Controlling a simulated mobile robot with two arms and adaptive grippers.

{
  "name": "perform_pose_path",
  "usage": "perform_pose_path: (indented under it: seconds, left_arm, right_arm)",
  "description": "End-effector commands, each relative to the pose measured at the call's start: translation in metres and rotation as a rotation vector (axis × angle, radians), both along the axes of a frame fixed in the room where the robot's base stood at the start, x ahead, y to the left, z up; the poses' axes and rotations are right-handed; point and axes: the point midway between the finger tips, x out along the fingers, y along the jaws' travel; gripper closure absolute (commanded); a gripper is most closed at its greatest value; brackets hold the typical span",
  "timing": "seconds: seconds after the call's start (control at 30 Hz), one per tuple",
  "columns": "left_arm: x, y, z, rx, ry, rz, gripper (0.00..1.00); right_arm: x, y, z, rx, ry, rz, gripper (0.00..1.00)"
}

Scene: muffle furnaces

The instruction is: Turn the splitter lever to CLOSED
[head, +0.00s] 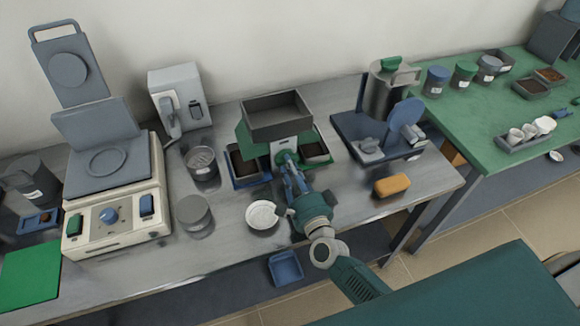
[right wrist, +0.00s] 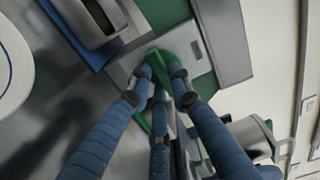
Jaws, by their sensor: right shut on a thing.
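The splitter has a grey open hopper (head: 275,118) on a green body (head: 246,138) and stands in the middle of the bench. Its front carries a pale plate (right wrist: 188,48). My right gripper (head: 287,163) is at this front, its blue fingers pointing at the splitter. In the right wrist view the fingers (right wrist: 165,82) are closed around a green lever (right wrist: 159,118), mostly hidden between them. I cannot read the lever's position marks. Trays with dark material stand at both sides, the left tray (head: 236,180) and the right tray (head: 326,155). My left gripper does not show.
A white bowl (head: 262,216) is close to the left of my right arm. Metal cans (head: 195,213) stand further left, beside a hotplate-like device (head: 115,215). A blue-based grinder-like device (head: 380,135) and an orange sponge (head: 391,186) are at the right.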

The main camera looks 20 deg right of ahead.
Motion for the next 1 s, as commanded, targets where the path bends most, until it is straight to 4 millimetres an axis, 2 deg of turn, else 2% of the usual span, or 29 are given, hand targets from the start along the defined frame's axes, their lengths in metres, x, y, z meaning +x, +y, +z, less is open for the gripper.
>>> perform_pose_path:
  seconds: [0.2, 0.23, 0.3, 0.67, 0.77, 1.0]
  left_arm:
    - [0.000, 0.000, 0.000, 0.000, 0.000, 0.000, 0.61]
    - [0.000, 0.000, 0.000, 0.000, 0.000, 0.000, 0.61]
    - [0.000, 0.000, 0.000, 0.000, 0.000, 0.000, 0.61]
    - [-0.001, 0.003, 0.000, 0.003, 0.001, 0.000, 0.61]
    - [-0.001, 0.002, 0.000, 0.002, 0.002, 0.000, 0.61]
    - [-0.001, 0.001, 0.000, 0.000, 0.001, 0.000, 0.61]
  right_arm:
    - [0.000, 0.000, -0.001, -0.004, 0.002, 0.001, 1.00]
    - [0.000, 0.000, -0.001, -0.003, 0.002, 0.001, 0.75]
    - [0.000, 0.000, -0.001, -0.003, 0.001, 0.001, 0.61]
    - [-0.004, 0.000, -0.001, -0.001, 0.002, 0.001, 0.61]
    - [-0.015, 0.000, -0.002, -0.001, 0.003, 0.001, 0.61]
    - [-0.066, -0.002, -0.002, -0.002, 0.005, 0.002, 0.61]
